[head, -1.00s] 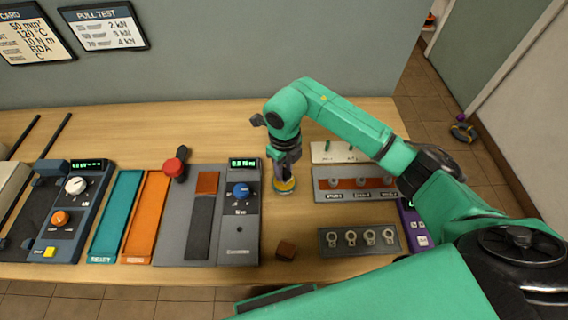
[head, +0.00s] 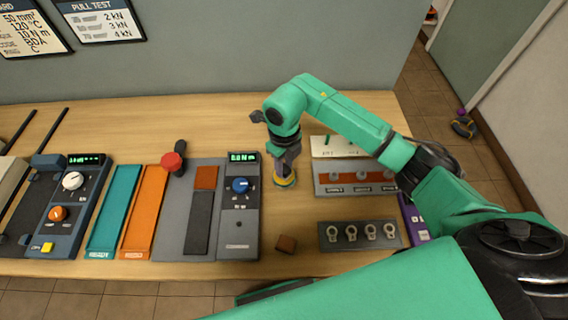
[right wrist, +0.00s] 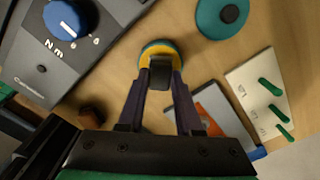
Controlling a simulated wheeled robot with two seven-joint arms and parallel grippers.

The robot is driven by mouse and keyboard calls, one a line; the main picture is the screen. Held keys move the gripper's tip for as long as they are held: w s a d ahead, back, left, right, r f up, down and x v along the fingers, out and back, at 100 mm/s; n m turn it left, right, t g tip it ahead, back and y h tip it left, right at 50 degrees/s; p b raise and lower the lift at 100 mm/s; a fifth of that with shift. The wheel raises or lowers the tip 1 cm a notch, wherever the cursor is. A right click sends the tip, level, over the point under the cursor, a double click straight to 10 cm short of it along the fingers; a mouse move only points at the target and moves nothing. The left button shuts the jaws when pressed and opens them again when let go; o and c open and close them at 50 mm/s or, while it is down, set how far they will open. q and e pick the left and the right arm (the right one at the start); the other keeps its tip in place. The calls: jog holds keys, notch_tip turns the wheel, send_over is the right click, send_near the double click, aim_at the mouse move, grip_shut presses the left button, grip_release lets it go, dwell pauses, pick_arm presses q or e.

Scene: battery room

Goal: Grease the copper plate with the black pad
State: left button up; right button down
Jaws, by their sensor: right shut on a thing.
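My right gripper (right wrist: 159,80) is shut on a small black piece (right wrist: 160,77), which looks like the black pad. In the right wrist view it is over a round yellow-and-teal tin (right wrist: 149,51); I cannot tell whether it touches the inside. The tin also shows in the head view (head: 286,182), under my right gripper (head: 283,172). A copper-brown square (head: 206,177) sits on the grey tester at left. I cannot tell which is the copper plate. My left gripper is not in view.
A teal disc with a black knob (right wrist: 221,18) lies near the tin. A brown block (head: 286,243) and a grey rack of ring lugs (head: 360,235) stand in front. A white card (head: 338,146) with green pieces is behind the holder. Teal (head: 114,211) and orange (head: 144,211) trays lie left.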

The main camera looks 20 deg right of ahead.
aim_at(284, 168)
jog(key=shift+f+b, duration=0.45)
dwell(1.4)
jog(key=shift+r+p, duration=2.25)
jog(key=shift+r, duration=1.35)
jog(key=shift+f, duration=0.15)
